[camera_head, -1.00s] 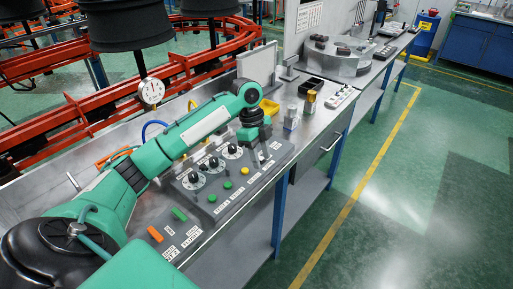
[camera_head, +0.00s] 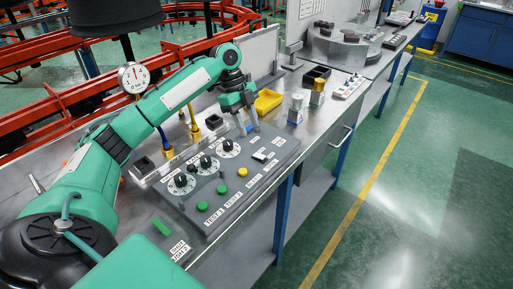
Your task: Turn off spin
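A grey control panel (camera_head: 235,205) lies on the metal bench. It bears three round black dials, including one (camera_head: 228,146) at its far end, two green buttons (camera_head: 202,206), a yellow button (camera_head: 242,172) and a small pale switch (camera_head: 262,156) near its far right corner. The word labels are too small to read surely. My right gripper is out of view.
A yellow bin (camera_head: 268,101), a dark tray (camera_head: 316,76) and small metal fixtures (camera_head: 296,109) stand behind the panel. A round gauge (camera_head: 133,77) rises at the left. The green floor (camera_head: 400,200) at the right is clear.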

